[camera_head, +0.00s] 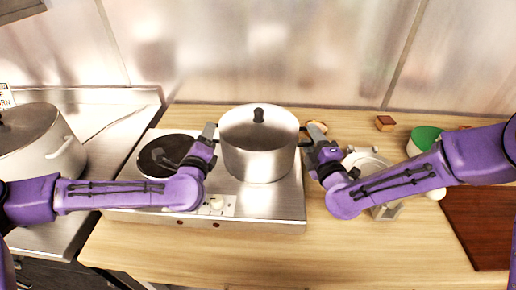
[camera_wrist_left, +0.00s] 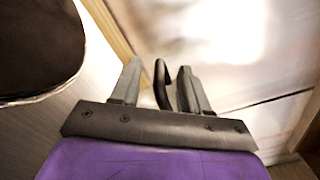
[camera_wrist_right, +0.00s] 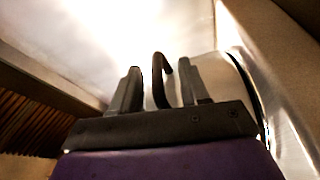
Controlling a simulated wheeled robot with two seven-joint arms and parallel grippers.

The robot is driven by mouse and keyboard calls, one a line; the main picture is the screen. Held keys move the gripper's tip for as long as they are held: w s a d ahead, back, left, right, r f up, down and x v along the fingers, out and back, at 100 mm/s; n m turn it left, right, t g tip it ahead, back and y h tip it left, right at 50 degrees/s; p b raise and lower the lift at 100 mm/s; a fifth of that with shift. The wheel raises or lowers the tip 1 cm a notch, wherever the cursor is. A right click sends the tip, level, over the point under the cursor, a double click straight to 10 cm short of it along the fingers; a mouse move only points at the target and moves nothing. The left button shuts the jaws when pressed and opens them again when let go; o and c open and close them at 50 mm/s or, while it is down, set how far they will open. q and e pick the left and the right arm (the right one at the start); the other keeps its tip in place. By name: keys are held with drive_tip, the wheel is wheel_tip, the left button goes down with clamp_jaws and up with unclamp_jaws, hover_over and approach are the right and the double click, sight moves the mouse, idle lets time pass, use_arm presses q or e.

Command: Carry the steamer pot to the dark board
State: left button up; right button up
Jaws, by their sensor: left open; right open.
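The steamer pot (camera_head: 259,152) is a silver lidded pot with a black knob, standing upright on the right side of the steel hob (camera_head: 270,207). My left gripper (camera_head: 210,133) is at the pot's left side. In the left wrist view a dark loop handle (camera_wrist_left: 160,84) lies between its open fingers (camera_wrist_left: 158,88). My right gripper (camera_head: 310,135) is at the pot's right side. In the right wrist view the other handle (camera_wrist_right: 160,78) lies between its open fingers (camera_wrist_right: 158,88). The dark board (camera_head: 480,222) lies at the far right, partly behind my right arm.
A black hotplate (camera_head: 165,157) is left of the pot. A larger lidded pot (camera_head: 45,142) stands on the left counter. The front wooden counter is clear.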

use_arm(q)
drive_tip(key=shift+w, duration=0.5)
use_arm(e)
drive_tip(key=shift+w+a, duration=0.15)
drive_tip(key=shift+w, duration=0.35)
use_arm(q)
clamp_jaws()
use_arm(e)
clamp_jaws()
